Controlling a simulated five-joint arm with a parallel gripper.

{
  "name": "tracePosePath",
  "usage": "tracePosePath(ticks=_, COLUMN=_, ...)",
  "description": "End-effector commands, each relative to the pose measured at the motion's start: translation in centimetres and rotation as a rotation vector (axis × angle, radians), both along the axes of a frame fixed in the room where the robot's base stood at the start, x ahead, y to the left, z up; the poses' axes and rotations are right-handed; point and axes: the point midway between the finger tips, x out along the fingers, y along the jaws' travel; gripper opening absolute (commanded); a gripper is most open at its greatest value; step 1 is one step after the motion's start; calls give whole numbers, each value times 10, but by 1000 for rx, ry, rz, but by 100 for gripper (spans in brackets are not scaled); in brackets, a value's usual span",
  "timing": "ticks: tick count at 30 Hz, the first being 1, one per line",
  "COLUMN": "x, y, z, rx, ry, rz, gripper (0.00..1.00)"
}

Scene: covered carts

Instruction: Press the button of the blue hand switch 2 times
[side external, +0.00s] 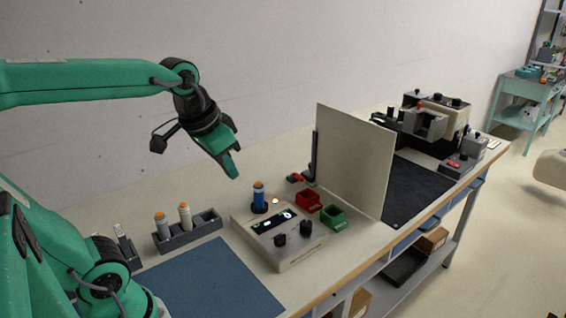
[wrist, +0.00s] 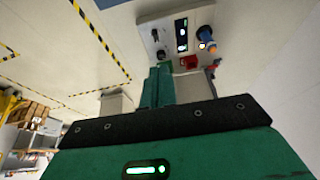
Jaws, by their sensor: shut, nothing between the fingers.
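The blue hand switch (side external: 258,196) stands upright in a dark round holder at the back left corner of the light control box. Its orange button faces up. The switch also shows in the wrist view (wrist: 207,46), near the top right. My gripper (side external: 234,174) is shut and empty. In the side view it hangs in the air above the switch's height and to its left, apart from it. In the wrist view the green fingers (wrist: 158,72) are together, to the left of and below the switch.
The control box (side external: 292,253) has a lit display, a small glowing lamp and dark knobs. A red bin (side external: 309,202) and a green bin (side external: 333,217) sit before an upright panel (side external: 355,160). A blue mat (side external: 215,282) lies in front.

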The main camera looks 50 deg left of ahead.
Motion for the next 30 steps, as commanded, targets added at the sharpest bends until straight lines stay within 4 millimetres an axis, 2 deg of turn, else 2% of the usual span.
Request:
tracePosePath(ticks=15, x=67, y=44, z=17, rx=12, ry=148, rz=7, gripper=0)
tracePosePath(ticks=30, x=127, y=100, z=9, rx=-3, ry=283, rz=6, gripper=0)
